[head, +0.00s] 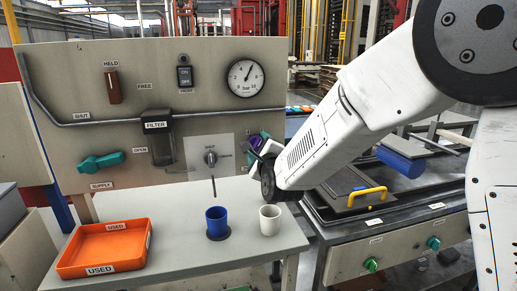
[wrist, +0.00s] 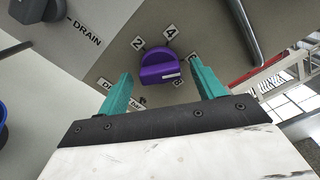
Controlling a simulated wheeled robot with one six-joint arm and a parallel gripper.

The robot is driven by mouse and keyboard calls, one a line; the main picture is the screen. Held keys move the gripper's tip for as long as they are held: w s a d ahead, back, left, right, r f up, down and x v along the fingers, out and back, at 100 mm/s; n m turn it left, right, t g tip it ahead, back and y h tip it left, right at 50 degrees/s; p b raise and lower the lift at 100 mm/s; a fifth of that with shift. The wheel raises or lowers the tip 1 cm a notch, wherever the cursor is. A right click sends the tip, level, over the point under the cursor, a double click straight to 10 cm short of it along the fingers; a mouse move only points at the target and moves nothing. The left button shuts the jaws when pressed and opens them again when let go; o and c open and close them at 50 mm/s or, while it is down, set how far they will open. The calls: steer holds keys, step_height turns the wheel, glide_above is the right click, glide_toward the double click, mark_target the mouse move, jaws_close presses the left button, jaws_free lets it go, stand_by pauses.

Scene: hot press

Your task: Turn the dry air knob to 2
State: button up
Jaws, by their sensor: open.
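The purple dry air knob (wrist: 161,66) sits on the grey panel in the wrist view, ringed by small number labels. The label 2 (wrist: 137,43) is at its upper left and the label 4 (wrist: 170,31) is above it. My gripper (wrist: 160,88) is open, its two teal fingers on either side of and just short of the knob, apart from it. In the head view my gripper (head: 252,147) is at the panel's right edge, mostly hidden behind my arm. A bit of the purple knob (head: 260,142) shows there. The knob's exact setting is hard to read.
A drain knob (head: 210,158) is left of my gripper, and a bent metal pipe (wrist: 244,30) runs close by at the right. A blue cup (head: 217,222), a white cup (head: 270,220) and an orange tray (head: 105,247) stand on the bench below.

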steer(key=shift+w+a, duration=0.1)
steer(key=shift+w, duration=0.25)
steer(key=c, duration=1)
